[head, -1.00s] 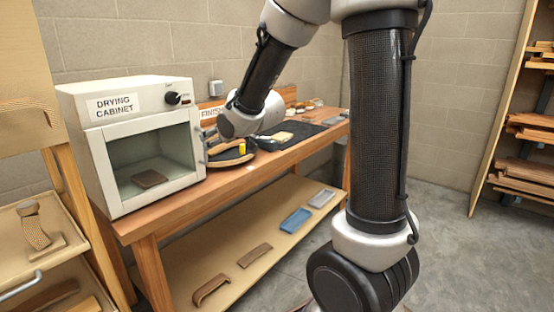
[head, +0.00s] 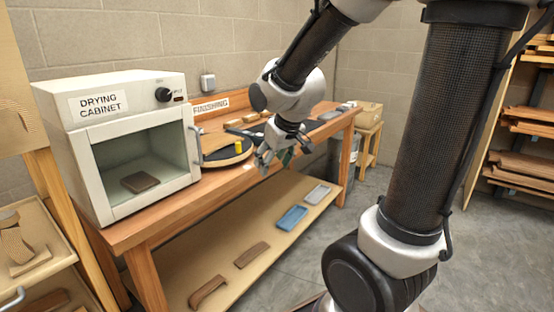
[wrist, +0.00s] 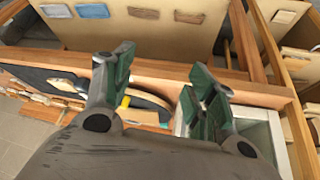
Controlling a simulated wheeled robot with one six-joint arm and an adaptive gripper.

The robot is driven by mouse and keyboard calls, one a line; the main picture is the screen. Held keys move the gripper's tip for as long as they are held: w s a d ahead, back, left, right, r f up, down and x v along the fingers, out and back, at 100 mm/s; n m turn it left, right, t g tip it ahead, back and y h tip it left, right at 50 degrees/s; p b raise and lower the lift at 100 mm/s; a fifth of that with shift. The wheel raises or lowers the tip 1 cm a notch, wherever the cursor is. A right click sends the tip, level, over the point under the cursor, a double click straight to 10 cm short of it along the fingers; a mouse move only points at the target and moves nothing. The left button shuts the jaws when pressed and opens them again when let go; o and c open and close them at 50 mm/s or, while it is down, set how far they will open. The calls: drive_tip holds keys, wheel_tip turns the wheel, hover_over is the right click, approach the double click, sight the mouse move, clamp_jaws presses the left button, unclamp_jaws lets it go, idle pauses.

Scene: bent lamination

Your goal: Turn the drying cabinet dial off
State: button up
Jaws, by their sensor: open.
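The dial's exact setting is too small to tell. My gripper (head: 274,160) is in front of the bench, to the right of the cabinet and lower than the dial, apart from both. In the wrist view my gripper (wrist: 160,82) has its two green-padded fingers spread with nothing between them. Part of the cabinet (wrist: 262,128) shows beyond the right finger.
The bench top (head: 210,183) holds a round dark tray (head: 222,154) with a yellow item and a black mat behind my gripper. The lower shelf (head: 225,268) bears brown curved pieces and a blue piece (head: 292,218). Drawers stand at the left. The floor in front is open.

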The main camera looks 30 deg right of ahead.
drive_tip(key=shift+s+d, duration=0.1)
idle(0.4)
drive_tip(key=t+y, duration=0.6)
drive_tip(key=t, duration=0.5)
approach(166, 95)
drive_tip(key=w, duration=0.2)
drive_tip(key=x, duration=0.7)
drive_tip(key=shift+a, duration=0.35)
drive_tip(key=c, duration=1)
